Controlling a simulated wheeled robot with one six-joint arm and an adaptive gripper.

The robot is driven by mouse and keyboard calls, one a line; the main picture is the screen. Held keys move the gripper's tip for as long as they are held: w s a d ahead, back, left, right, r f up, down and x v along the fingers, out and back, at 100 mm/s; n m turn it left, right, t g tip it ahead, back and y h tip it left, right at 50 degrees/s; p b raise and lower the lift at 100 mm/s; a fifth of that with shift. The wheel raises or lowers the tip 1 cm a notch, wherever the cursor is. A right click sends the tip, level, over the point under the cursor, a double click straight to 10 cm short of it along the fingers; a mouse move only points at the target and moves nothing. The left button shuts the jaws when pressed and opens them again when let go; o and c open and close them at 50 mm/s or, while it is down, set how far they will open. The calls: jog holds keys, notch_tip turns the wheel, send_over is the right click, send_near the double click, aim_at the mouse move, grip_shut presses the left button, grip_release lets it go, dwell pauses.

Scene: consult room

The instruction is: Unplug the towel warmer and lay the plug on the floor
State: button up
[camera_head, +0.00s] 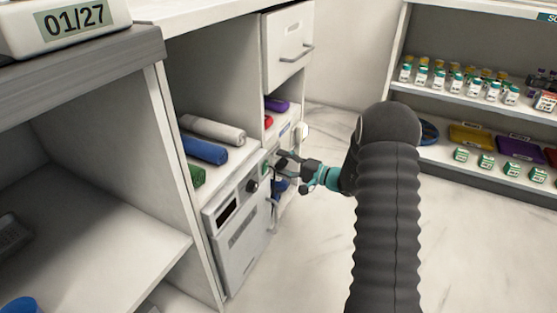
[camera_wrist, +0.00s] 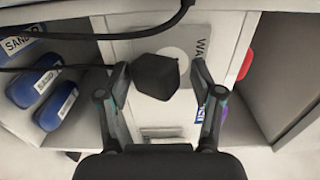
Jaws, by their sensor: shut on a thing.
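A black block-shaped plug (camera_wrist: 155,76) sits between the fingertips of my gripper (camera_wrist: 160,74) in the wrist view, and the gripper is shut on it. Behind the plug is a pale panel with a grey round patch (camera_wrist: 172,58) and a label beginning "WA" (camera_wrist: 203,52). I cannot tell if the plug is seated in a socket. In the head view my gripper (camera_head: 284,160) is beside the cabinet front, at the upper right of a white appliance (camera_head: 240,245) with a dark window and a knob, probably the towel warmer. The plug is not clear there.
Black cable (camera_wrist: 110,37) crosses the top left of the wrist view. Rolled towels, white (camera_head: 213,130) and blue (camera_head: 204,149), lie on the cabinet shelf. A drawer (camera_head: 288,45) is above my gripper. A stocked shelf unit (camera_head: 480,115) stands right. The pale floor (camera_head: 300,265) is clear.

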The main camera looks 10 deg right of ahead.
grip_shut()
jog(key=shift+s+d, duration=0.1)
jog(key=shift+d, duration=0.05)
jog(key=shift+v, duration=2.85)
